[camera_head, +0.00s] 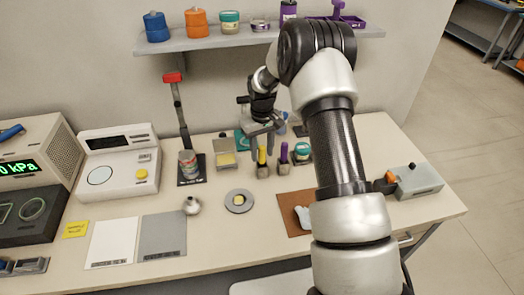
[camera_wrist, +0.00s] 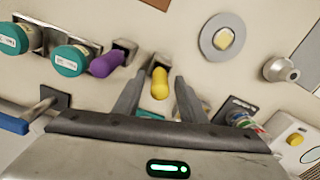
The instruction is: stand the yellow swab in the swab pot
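A yellow-topped upright piece, which looks like the yellow swab (camera_head: 262,155), stands in a small grey block (camera_head: 263,171). It also shows in the wrist view (camera_wrist: 160,83), between my fingers. My gripper (camera_head: 264,148) is open above and around the yellow top, one finger on each side. In the wrist view my gripper (camera_wrist: 157,92) shows gaps between both fingers and the yellow top. I cannot tell for sure which thing is the swab pot; a small round silver vessel (camera_head: 191,205) stands on the bench, also seen in the wrist view (camera_wrist: 281,69).
A purple-topped piece (camera_head: 283,153) stands close right of the yellow one, with teal-capped jars (camera_head: 302,151) beyond. A grey disc with a yellow centre (camera_head: 239,210) lies in front. A red-topped stand (camera_head: 176,100) rises at left. A shelf (camera_head: 220,42) hangs behind.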

